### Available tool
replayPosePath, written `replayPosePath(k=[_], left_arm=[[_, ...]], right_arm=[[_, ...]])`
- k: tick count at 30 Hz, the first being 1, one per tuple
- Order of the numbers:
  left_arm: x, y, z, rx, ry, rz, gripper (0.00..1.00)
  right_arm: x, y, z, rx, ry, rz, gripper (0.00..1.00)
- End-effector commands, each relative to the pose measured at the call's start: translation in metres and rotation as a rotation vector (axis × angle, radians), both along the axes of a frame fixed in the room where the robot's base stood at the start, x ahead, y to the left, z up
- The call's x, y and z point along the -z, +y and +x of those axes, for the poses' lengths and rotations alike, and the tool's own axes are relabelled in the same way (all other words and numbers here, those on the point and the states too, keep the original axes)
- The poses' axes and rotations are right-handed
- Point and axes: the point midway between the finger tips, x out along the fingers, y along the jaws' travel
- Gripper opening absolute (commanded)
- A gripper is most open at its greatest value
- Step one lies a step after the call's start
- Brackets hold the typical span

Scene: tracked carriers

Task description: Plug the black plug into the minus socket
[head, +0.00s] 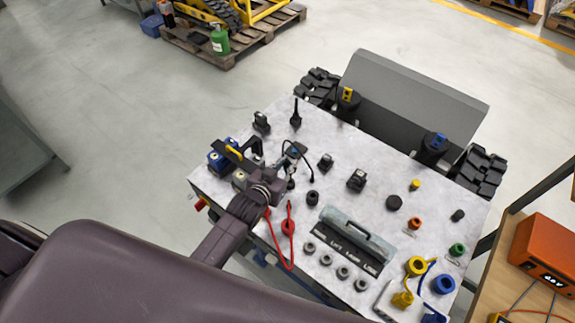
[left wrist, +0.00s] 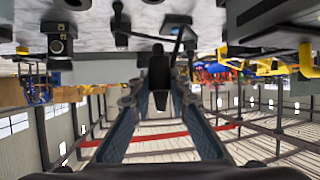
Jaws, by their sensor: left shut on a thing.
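My left gripper (head: 291,158) reaches over the left part of the light tabletop. In the left wrist view my left gripper (left wrist: 159,88) is shut on the black plug (left wrist: 158,66), which sits between the fingertips. A thin black cable (head: 311,167) loops beside the gripper in the head view. A red cable (head: 271,240) hangs in a loop nearer me, by a red ring (head: 288,226). I cannot tell which socket is the minus one. My right gripper is out of view.
The tabletop (head: 340,142) holds several small black fittings, a grey-lidded case (head: 345,230), and yellow (head: 417,266) and blue (head: 443,284) rings. Dark tracks and a grey box (head: 410,95) line its far side. An orange device (head: 545,253) stands at right.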

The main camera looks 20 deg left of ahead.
Motion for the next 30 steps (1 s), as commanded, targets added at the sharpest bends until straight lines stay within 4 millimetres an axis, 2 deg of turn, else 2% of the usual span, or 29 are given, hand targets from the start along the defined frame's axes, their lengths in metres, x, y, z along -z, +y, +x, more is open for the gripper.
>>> replayPosePath(k=[1,2,6,14,30], left_arm=[[0.000,0.000,0.000,0.000,-0.001,0.000,0.00],[0.000,0.000,0.000,0.000,-0.001,0.000,0.14],[0.000,0.000,0.000,0.000,-0.001,0.000,0.00],[0.003,0.000,0.001,-0.001,0.005,0.001,0.00],[0.044,-0.004,0.009,-0.008,0.091,0.017,0.00]], right_arm=[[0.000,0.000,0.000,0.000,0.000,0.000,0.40],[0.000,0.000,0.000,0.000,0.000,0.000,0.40],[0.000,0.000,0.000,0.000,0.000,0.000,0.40],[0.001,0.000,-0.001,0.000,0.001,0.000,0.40],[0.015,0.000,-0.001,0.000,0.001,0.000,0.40]])
